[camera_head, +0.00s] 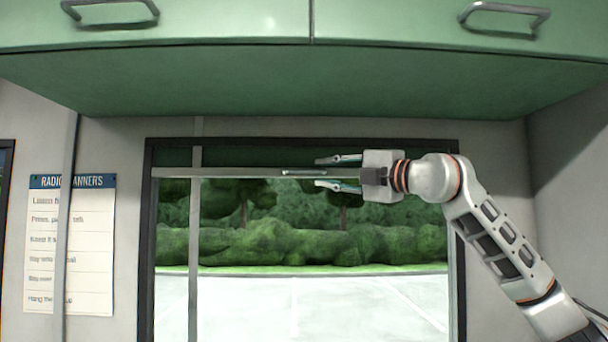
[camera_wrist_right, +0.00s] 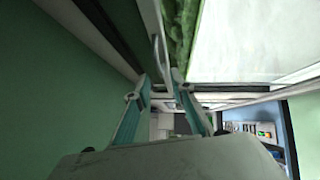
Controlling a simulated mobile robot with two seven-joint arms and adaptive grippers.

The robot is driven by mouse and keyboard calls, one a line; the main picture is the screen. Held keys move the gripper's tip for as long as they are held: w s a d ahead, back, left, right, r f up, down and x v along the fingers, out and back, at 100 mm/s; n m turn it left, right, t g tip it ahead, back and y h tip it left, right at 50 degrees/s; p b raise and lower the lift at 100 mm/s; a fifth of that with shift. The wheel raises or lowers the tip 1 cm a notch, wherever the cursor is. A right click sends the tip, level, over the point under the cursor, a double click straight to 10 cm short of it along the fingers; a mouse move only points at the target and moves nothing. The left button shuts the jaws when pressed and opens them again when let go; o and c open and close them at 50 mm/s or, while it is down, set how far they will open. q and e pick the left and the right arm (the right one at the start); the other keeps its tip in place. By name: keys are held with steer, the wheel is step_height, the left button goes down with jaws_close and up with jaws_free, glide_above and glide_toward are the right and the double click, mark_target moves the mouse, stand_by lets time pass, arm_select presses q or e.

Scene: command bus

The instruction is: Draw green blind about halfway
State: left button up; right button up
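The green blind (camera_head: 260,158) is rolled up at the top of the window, with only a short dark green strip showing. Its pale bottom rail (camera_head: 220,173) runs across the window just under that strip. A small metal bar handle (camera_head: 298,172) sits on the rail near the middle, and a handle also shows in the right wrist view (camera_wrist_right: 157,58). My right gripper (camera_head: 322,173) is open at the handle's right end, one finger above it and one below. I cannot tell whether the fingers touch it. My left gripper is not in view.
Green overhead cabinets (camera_head: 300,80) with bar handles hang above the window. Grey vertical poles stand at the left, one in front of the window (camera_head: 195,250) and one before the wall notice (camera_head: 90,250).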

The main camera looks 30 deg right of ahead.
mark_target(306, 171)
steer(key=p+x, duration=0.1)
steer(key=x, duration=0.5)
steer(key=shift+w+a+r+p, duration=0.2)
steer(key=shift+r+p, duration=0.05)
steer(key=shift+p, duration=0.15)
steer(key=shift+w+a, duration=0.1)
steer(key=shift+w, duration=0.4)
steer(key=c, duration=0.6)
jaws_close()
